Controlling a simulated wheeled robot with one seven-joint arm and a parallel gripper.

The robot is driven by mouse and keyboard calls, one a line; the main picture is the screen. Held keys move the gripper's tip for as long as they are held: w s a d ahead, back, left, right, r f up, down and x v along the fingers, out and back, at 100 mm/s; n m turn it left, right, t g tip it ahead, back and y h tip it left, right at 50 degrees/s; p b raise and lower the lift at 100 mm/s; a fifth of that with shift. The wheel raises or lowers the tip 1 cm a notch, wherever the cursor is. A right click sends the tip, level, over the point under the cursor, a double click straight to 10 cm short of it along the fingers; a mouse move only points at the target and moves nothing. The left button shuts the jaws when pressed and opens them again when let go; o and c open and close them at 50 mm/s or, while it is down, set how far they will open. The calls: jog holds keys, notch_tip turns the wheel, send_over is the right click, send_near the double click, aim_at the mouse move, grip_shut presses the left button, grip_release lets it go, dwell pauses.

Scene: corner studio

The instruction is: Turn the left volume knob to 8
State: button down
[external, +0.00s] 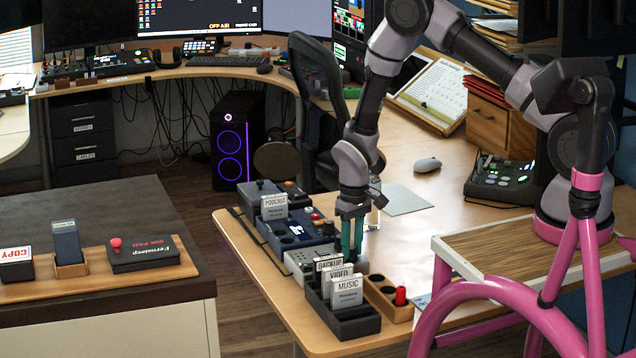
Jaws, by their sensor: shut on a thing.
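My gripper (349,254) points straight down at the table's left side, with its teal fingers low over the right end of a light grey box (299,262). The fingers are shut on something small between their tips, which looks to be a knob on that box. The fingers and the card holder in front hide it. I cannot tell which knob it is or where its pointer stands. Any scale or number on the box is too small to read.
A dark blue panel (291,231) and a PODCAST card (274,207) stand behind. The table is clear around the mouse (427,164).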

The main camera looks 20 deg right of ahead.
aim_at(353, 247)
jog(key=m, duration=0.4)
jog(key=shift+m, duration=2.2)
jog(key=c, duration=0.6)
grip_release()
notch_tip(353, 247, up, 11)
jog(key=shift+d+f, duration=0.1)
